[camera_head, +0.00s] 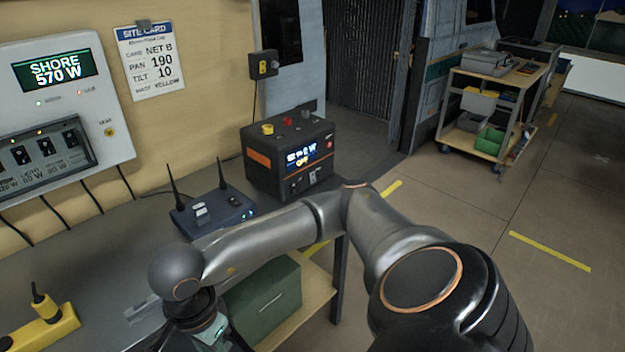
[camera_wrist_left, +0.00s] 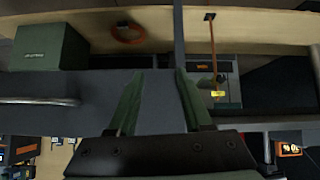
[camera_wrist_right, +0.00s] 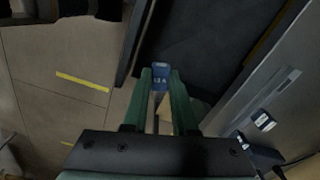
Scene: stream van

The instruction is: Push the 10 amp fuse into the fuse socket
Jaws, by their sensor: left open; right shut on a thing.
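My right gripper (camera_wrist_right: 161,76) is shut on a small blue fuse (camera_wrist_right: 160,84) in the right wrist view. The fuse's top sticks out between the green fingertips. Its printed label ends in A; I cannot read the number for sure. In the head view my right arm reaches across to the lower left, and its fingers and the fuse are hidden. My left gripper (camera_wrist_left: 153,82) is open and empty in the left wrist view, its green fingers apart at the bench edge. I cannot make out the fuse socket for sure in any view.
On the bench (camera_head: 150,225) stand a blue box with two antennas (camera_head: 212,212) and a black power unit (camera_head: 287,155). A yellow power strip (camera_head: 40,332) lies at lower left. A green box (camera_head: 265,300) sits on the shelf below. The wall panel (camera_head: 60,100) reads SHORE 570 W.

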